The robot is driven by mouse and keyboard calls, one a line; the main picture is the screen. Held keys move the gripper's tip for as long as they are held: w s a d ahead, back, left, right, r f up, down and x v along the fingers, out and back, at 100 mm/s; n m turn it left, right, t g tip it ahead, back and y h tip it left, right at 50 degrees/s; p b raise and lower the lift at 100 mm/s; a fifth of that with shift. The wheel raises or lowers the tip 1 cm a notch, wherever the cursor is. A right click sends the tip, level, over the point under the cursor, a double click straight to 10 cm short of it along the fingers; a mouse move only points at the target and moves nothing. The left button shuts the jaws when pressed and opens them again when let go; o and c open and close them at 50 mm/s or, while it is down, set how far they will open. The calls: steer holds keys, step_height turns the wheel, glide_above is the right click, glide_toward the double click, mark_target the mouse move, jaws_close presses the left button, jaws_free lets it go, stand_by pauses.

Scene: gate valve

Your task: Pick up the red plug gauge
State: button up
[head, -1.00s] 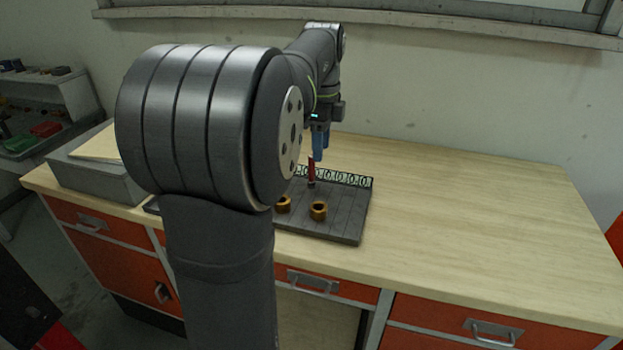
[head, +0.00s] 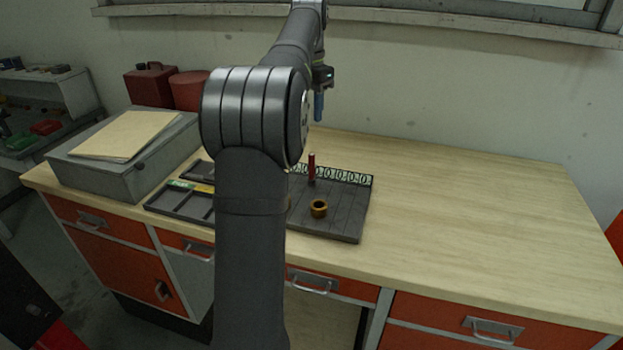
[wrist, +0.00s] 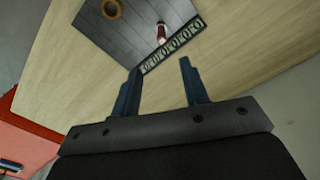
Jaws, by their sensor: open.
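The red plug gauge (head: 312,167) stands upright on the dark slatted board (head: 345,220), near the board's back edge. In the wrist view the gauge (wrist: 161,33) shows beyond the fingertips, beside a row of printed numbers. My gripper (head: 319,106) is raised above and behind the gauge, apart from it. In the wrist view its two blue fingers (wrist: 160,66) are spread with nothing between them. A brass ring (head: 318,208) sits on the board in front of the gauge. My arm hides the board's left part in the head view.
A dark divided tray (head: 185,200) lies left of my arm. A grey case (head: 100,175) with a wooden board on top stands at the left end, with red canisters (head: 152,85) behind it. The right half of the bench (head: 470,220) is clear.

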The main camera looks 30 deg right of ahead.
mark_target(310, 156)
step_height(310, 156, down, 12)
steer(key=shift+r, duration=0.2)
steer(key=shift+w+d+f, duration=0.1)
steer(key=shift+f, duration=1.35)
steer(key=shift+w+d+f, duration=0.1)
steer(key=shift+f, duration=1.35)
jaws_close()
